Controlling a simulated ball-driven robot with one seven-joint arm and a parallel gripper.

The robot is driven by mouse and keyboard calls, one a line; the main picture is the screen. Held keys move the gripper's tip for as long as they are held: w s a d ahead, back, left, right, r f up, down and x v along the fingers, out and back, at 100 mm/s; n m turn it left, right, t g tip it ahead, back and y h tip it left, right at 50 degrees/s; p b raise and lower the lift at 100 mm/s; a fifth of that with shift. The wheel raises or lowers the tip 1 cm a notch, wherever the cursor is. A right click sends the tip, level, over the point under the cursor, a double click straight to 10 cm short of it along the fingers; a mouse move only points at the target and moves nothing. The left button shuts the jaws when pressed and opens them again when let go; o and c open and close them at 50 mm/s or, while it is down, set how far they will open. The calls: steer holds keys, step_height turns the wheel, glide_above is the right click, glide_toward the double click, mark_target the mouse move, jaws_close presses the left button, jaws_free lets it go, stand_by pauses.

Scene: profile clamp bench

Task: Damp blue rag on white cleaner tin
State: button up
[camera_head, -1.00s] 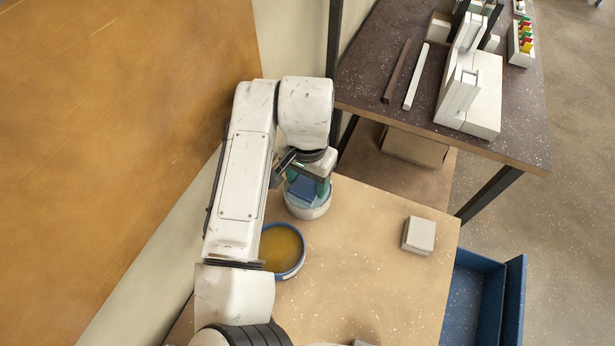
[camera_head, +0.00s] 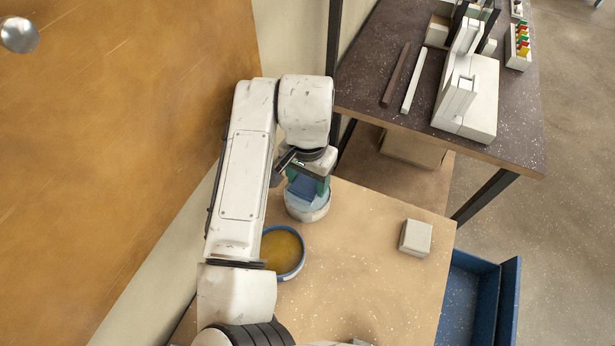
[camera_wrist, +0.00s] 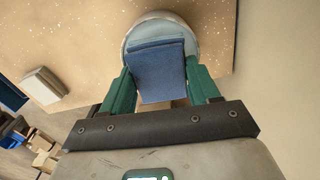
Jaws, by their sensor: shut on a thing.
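The blue rag (camera_head: 303,188) is a folded piece of cloth between the green fingers of my gripper (camera_head: 308,184). In the wrist view the rag (camera_wrist: 160,78) fills the space between the fingers, and my gripper (camera_wrist: 160,84) is shut on it. The white round tin (camera_head: 308,212) stands on the tan bench, directly under the rag. Its pale rim also shows behind the rag in the wrist view (camera_wrist: 158,24). Whether the rag touches the tin's top cannot be told. The fingers and wrist hide part of both.
A blue-rimmed round dish (camera_head: 300,267) with amber contents stands close to the tin, partly behind my arm. A small white block (camera_head: 415,238) lies to the right on the bench (camera_head: 350,285). A blue bin (camera_head: 475,300) and a dark table (camera_head: 385,65) lie beyond.

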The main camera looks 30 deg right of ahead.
mark_target(308, 181)
steer(key=shift+r+p, duration=1.85)
steer(key=shift+r, duration=0.6)
